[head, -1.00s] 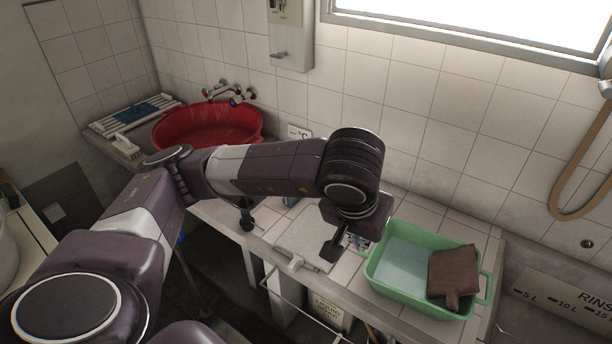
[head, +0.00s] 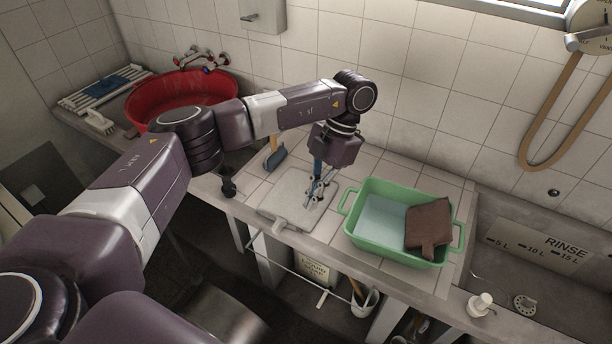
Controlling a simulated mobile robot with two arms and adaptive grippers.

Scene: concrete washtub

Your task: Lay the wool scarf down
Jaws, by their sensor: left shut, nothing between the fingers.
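My left gripper (head: 314,200) points down over the pale board (head: 272,206) on the tiled counter, left of the tub. Its fingers are shut with nothing between them, apart from the brown piece. Whether the fingertips touch the board cannot be told. My right gripper is not in view.
A blue-headed brush (head: 276,158) lies behind the board. A red basin (head: 180,98) stands at the back left under taps, beside a slatted rack (head: 104,88).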

